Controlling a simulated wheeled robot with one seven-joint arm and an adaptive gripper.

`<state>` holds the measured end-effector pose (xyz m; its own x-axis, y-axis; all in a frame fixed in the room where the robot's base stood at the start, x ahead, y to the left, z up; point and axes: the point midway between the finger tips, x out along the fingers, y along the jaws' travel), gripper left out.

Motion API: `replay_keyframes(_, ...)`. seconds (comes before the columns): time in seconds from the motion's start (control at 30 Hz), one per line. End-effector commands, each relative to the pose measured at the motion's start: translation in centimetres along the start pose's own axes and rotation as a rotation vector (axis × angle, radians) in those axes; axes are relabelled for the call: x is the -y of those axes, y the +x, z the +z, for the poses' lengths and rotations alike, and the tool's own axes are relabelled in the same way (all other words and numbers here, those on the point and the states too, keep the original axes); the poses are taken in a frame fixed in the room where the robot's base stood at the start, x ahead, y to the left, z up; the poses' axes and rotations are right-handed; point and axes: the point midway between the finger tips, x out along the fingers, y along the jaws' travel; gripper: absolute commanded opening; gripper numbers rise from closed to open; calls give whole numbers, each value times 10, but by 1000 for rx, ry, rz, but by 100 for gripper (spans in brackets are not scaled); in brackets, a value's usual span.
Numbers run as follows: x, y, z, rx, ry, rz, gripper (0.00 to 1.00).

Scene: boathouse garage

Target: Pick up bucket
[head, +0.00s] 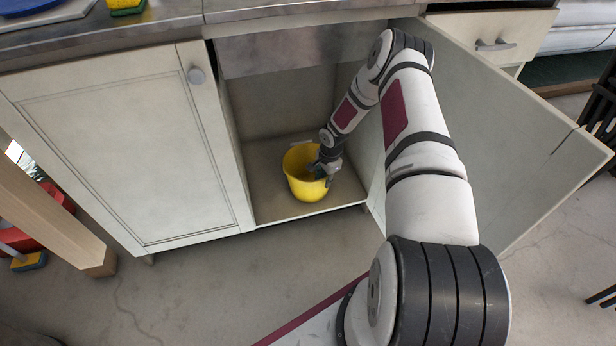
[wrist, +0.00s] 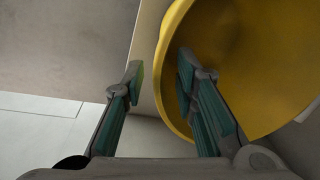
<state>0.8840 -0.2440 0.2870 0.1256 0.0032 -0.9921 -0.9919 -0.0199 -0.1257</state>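A yellow bucket (head: 305,186) stands upright on the floor of an open cupboard (head: 262,205) under the counter. My gripper (head: 325,172) reaches into the cupboard at the bucket's right rim. In the wrist view my gripper (wrist: 160,80) is open, with a gap between its two fingers. The bucket's rim and wall (wrist: 172,110) lie in that gap. The right finger shows against the inside of the bucket, and the left finger is outside it. I see no clear contact of either finger with the wall.
The open cupboard door (head: 500,130) stands to the right of my arm. A closed door (head: 130,150) is on the left. A counter (head: 120,40) lies above, with a sponge (head: 126,6) on it. A wooden post (head: 45,210) stands at far left. The floor in front is clear.

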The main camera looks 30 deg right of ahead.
Motion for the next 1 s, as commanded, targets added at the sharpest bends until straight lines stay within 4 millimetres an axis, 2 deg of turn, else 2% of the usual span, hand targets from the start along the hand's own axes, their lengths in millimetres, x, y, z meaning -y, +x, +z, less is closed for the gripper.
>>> replay_keyframes(0.03, -1, 10, 0, 0, 0, 1, 27)
replay_keyframes(0.33, 1, 30, -1, 0, 1, -1, 27)
replay_keyframes(0.63, 3, 68, -3, 0, 1, 1, 27)
replay_keyframes(0.97, 4, 74, -4, -1, 0, 0, 27)
replay_keyframes(1.0, 4, 74, -4, -1, -1, 0, 24)
